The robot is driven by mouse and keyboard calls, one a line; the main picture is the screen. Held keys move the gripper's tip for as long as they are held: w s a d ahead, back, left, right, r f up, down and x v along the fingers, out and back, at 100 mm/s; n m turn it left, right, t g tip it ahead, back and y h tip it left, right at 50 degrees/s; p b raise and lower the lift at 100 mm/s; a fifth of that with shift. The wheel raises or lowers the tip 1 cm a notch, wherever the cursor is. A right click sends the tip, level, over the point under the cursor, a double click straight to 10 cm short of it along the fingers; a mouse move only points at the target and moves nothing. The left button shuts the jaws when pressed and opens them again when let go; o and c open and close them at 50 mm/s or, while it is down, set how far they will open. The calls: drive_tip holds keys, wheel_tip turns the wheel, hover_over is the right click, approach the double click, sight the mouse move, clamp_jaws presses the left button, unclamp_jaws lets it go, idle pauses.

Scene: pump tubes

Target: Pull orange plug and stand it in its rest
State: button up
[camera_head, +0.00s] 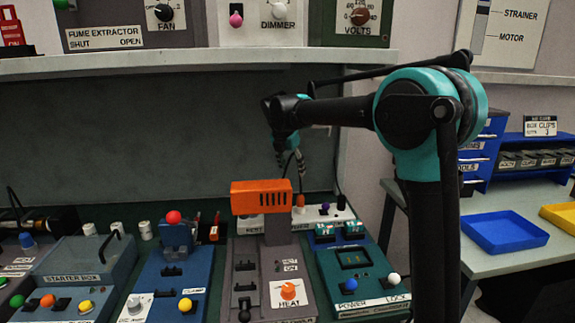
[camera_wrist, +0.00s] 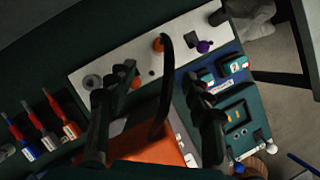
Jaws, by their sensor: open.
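The orange plug (camera_head: 300,203) stands on the white strip (camera_head: 275,222) at the back of the bench. In the wrist view an orange plug top (camera_wrist: 158,42) shows on the same strip, with a black curved cord (camera_wrist: 167,85) running from near it. My gripper (camera_head: 292,165) is open above the strip, pointing down. In the wrist view its two fingers (camera_wrist: 152,88) are spread with the cord between them, and nothing is clamped. A second orange piece (camera_wrist: 135,80) is partly hidden by the left finger. A grey round fitting (camera_wrist: 92,82) sits at the strip's left; I cannot tell if it is the rest.
A purple plug (camera_head: 325,208) and a black plug (camera_head: 341,202) stand right of the orange one. An orange slotted box (camera_head: 261,188) rises in front of the strip. A teal power box (camera_head: 365,280) and a blue unit (camera_head: 175,285) flank it. A shelf overhangs behind.

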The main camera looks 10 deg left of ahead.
sight(301, 195)
drive_tip(key=x, duration=1.7)
drive_tip(key=shift+w, duration=0.1)
drive_tip(key=shift+c, duration=0.2)
clamp_jaws()
drive_tip(key=c, duration=0.8)
unclamp_jaws()
clamp_jaws()
drive_tip(key=shift+r, duration=0.75)
drive_tip(key=shift+r, duration=2)
